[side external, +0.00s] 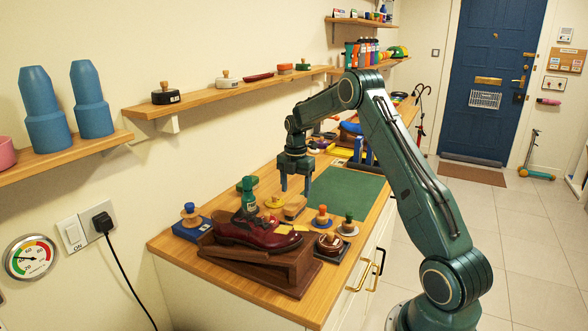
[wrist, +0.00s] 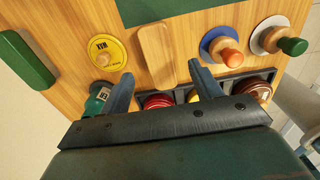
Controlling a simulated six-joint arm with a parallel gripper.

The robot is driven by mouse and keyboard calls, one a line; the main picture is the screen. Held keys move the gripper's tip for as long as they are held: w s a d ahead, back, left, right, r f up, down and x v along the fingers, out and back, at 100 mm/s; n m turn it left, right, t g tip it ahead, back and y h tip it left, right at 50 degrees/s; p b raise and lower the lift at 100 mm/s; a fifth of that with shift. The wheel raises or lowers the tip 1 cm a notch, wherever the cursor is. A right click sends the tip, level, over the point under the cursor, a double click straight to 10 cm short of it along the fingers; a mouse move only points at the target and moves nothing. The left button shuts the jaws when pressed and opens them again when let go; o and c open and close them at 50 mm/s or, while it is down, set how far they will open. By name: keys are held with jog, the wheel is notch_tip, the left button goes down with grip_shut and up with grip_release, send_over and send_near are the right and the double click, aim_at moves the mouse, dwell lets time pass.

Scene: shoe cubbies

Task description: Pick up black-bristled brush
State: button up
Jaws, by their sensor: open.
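My gripper (side external: 295,189) points down above the bench with its jaws open and empty. It also shows in the wrist view (wrist: 159,68), its two fingers apart. A tan wooden-backed brush (side external: 294,207) lies on the bench below the jaws. In the wrist view this brush (wrist: 155,55) lies between and just beyond the fingertips, lengthwise up the picture. Its bristles are underneath and hidden, so I cannot confirm their colour. A gap between fingers and brush seems to remain in the side view.
Close by are a yellow wax tin (wrist: 105,53), a green bottle (wrist: 98,100), a green block (wrist: 26,60), an orange-knobbed dauber (wrist: 222,50) and a green-knobbed dauber (wrist: 281,40). A dark red shoe (side external: 258,233) sits on a wooden stand. The green mat (side external: 345,194) is clear.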

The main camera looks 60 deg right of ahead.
aim_at(295, 202)
jog(key=shift+f, duration=0.35)
jog(key=shift+a+f, duration=0.15)
jog(key=shift+f, duration=2.45)
jog(key=c, duration=1.1)
jog(key=shift+r, duration=0.2)
notch_tip(295, 202, up, 20)
jog(key=shift+f, duration=0.15)
